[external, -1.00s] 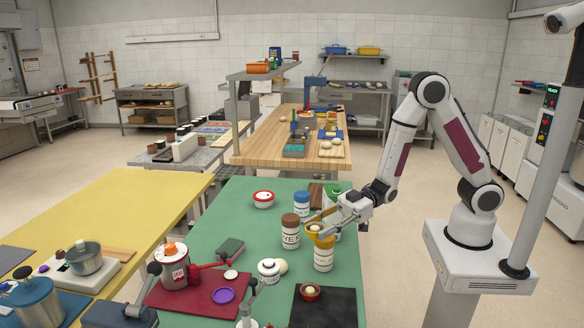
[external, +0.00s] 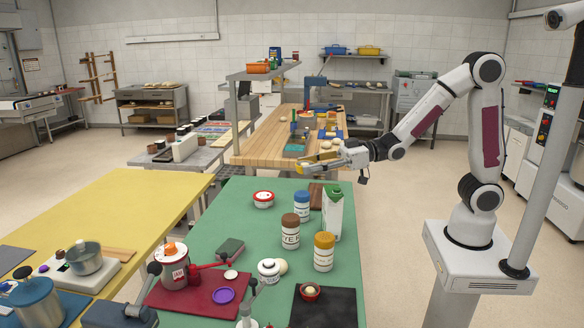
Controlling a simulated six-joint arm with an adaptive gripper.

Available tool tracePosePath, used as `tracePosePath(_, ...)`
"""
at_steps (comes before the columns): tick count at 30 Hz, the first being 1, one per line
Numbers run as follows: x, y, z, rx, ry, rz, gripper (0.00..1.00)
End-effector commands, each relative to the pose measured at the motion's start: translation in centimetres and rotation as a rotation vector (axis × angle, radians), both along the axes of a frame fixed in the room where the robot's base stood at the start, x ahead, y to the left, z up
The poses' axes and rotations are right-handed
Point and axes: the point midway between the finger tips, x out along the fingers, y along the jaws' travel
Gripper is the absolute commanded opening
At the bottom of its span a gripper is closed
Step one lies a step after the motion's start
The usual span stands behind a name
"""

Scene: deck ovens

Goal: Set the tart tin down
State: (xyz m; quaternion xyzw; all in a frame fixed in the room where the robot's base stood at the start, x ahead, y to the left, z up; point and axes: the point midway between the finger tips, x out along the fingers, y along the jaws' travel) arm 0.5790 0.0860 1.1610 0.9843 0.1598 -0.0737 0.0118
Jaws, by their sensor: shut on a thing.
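A pale lump of dough shows at the tin. The gripper fingers hide part of the tin.
The yellow table (external: 120,205) is mostly clear.

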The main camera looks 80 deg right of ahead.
Motion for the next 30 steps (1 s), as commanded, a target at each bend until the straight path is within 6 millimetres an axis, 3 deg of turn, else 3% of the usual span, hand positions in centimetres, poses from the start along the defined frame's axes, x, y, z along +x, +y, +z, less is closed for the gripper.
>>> tracePosePath(14, -1.8, -4.4, 7.2, 0.0, -0.005, -0.161, 0.17)
tracePosePath(30, -6.4, -7.9, 14.2, 0.002, -0.003, -0.295, 0.17)
